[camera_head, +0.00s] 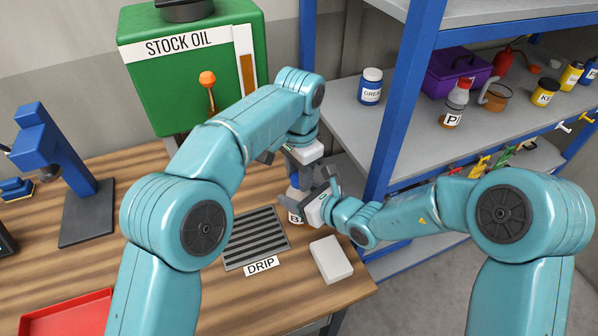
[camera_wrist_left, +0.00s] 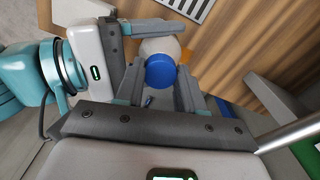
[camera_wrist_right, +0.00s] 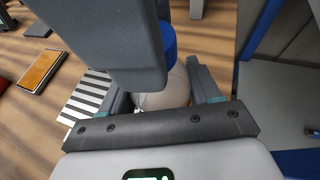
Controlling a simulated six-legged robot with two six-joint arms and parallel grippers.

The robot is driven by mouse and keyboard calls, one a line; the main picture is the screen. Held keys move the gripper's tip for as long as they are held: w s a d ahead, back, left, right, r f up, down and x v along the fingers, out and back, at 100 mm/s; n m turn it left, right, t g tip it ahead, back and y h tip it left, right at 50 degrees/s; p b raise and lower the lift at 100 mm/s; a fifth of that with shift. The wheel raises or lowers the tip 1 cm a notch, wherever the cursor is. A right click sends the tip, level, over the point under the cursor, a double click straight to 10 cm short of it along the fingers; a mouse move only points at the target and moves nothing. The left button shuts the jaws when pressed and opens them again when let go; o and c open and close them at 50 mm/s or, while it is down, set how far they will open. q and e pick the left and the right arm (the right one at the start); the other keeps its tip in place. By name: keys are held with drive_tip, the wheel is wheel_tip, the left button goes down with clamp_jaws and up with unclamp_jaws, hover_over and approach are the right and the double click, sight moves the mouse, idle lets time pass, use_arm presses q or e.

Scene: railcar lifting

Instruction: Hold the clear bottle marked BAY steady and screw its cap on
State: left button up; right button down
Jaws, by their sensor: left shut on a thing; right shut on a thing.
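The bottle (camera_head: 295,217) stands upright at the table's right side. Its label shows only "BA", and the grippers hide most of it. My right gripper (camera_head: 318,196) is shut on its body, which shows pale between the fingers in the right wrist view (camera_wrist_right: 165,92). My left gripper (camera_head: 304,174) is above, pointing down and shut on the blue cap (camera_wrist_left: 160,71). The cap is over the bottle's top, and it also shows in the right wrist view (camera_wrist_right: 168,40), partly behind a left finger. I cannot tell whether its thread is engaged.
A slotted DRIP grate (camera_head: 256,240) lies left of the bottle, with a white block (camera_head: 331,259) in front. A green STOCK OIL tank (camera_head: 190,75) stands behind. A blue-posted shelf (camera_head: 400,95) rises close on the right. A red tray (camera_head: 65,318) is front left.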

use_arm(q)
drive_tip(key=shift+m, duration=1.2)
drive_tip(key=o, duration=1.3)
drive_tip(key=shift+c, duration=0.2)
wheel_tip(320, 180, up, 7)
drive_tip(key=shift+w+r, duration=0.1)
drive_tip(key=shift+r, duration=0.1)
use_arm(e)
drive_tip(key=shift+c, duration=0.8)
unclamp_jaws()
